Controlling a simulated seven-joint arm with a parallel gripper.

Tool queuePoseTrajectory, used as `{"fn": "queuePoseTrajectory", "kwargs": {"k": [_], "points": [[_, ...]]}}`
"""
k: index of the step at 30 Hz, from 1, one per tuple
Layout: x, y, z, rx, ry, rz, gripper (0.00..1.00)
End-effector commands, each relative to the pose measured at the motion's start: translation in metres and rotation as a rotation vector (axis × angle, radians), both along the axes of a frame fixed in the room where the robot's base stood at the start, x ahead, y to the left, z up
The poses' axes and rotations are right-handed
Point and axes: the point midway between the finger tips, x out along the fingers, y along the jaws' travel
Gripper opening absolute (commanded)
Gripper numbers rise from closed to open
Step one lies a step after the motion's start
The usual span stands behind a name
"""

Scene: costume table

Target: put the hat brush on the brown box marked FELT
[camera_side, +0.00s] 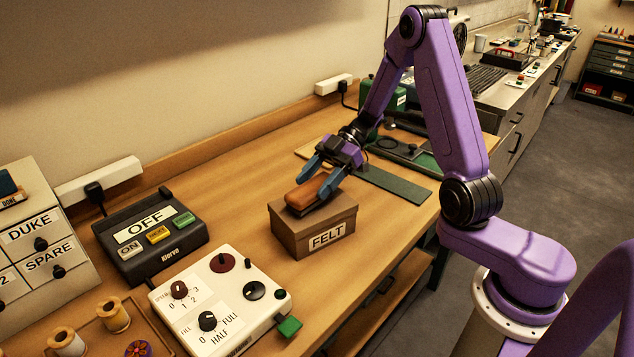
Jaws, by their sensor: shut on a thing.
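The brown box (291,240) stands on the wooden table with a white FELT label on its front. The hat brush (304,197), with a brown back and a dark underside, is at the top of the box. It appears to touch the lid, but I cannot tell whether it rests its full weight there. My gripper (319,180), with blue fingers, reaches down from the upper right and is shut on the brush. The far side of the brush is partly hidden by the fingers.
A black OFF switch unit (189,236) and a white control panel (191,325) with knobs stand left of the box. A drawer cabinet (22,199) and thread spools (113,315) are at far left. A dark green mat (395,185) lies behind right. Bare table (235,190) lies behind the box.

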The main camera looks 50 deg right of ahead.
Motion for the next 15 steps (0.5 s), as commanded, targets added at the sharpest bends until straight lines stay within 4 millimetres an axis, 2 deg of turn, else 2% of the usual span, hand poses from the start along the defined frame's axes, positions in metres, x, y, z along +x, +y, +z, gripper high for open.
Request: {"fn": "queuePoseTrajectory", "kwargs": {"k": [14, 15], "points": [[-0.0001, -0.0002, -0.0088, 0.0, 0.0, -0.001, 0.25], [-0.0001, -0.0002, -0.0091, -0.001, 0.0, -0.001, 0.66]]}}
